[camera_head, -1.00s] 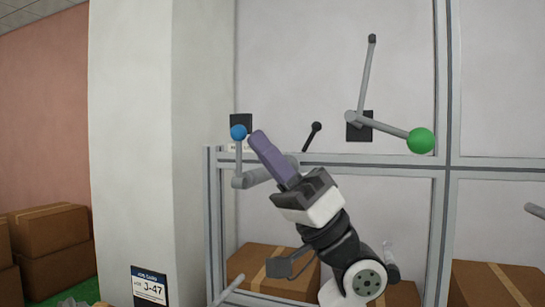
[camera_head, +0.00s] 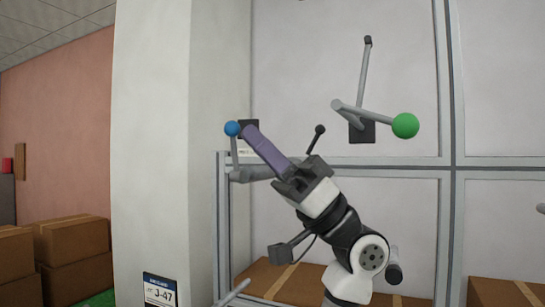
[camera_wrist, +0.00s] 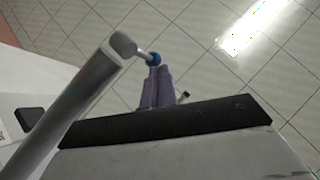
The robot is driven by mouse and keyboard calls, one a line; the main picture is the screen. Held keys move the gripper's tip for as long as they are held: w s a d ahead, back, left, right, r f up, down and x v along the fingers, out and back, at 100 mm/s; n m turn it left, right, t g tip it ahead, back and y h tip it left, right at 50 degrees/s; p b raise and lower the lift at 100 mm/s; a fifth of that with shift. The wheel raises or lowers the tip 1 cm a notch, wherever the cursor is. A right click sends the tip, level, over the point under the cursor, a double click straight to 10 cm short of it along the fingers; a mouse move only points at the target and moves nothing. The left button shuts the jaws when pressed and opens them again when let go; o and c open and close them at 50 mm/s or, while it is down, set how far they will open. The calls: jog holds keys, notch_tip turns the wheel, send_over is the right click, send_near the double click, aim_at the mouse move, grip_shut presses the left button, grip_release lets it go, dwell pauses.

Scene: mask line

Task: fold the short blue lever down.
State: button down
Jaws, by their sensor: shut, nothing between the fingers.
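The short blue lever ends in a blue ball (camera_head: 232,128). Its short grey arm stands upright on a horizontal grey shaft (camera_head: 245,174), with the ball at the top. The blue ball also shows in the wrist view (camera_wrist: 153,59), at the end of a thin rod. My gripper (camera_head: 248,131) has purple fingers, shut with nothing between them. Its tips point up and left and lie just right of the ball. In the wrist view the fingers (camera_wrist: 157,85) end right at the ball. I cannot tell whether they touch it.
A longer lever with a green ball (camera_head: 405,125) is at the right, on a dark plate (camera_head: 361,131). A small lever with a black knob (camera_head: 320,130) stands behind my gripper. A grey metal frame (camera_head: 400,161) runs across. A white pillar (camera_head: 150,140) stands left. Cardboard boxes (camera_head: 70,238) sit low.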

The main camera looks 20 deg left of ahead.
jog(key=s+n+h, duration=0.1)
jog(key=n+h, duration=0.2)
jog(key=s+n+g+h, duration=0.1)
jog(key=n+h, duration=0.2)
jog(key=s+f+n+g+h+b, duration=0.1)
jog(key=n+h, duration=0.1)
jog(key=n, duration=0.2)
jog(key=shift+f+h, duration=0.1)
jog(key=shift+h, duration=0.3)
jog(key=shift+s+f, duration=0.1)
jog(key=shift+s, duration=0.1)
dwell(0.8)
jog(key=b+v, duration=0.2)
jog(key=v, duration=1.2)
jog(key=shift+a+f, duration=0.2)
jog(key=shift+f, duration=0.05)
jog(key=shift+s+g, duration=0.1)
jog(key=shift+g, duration=0.2)
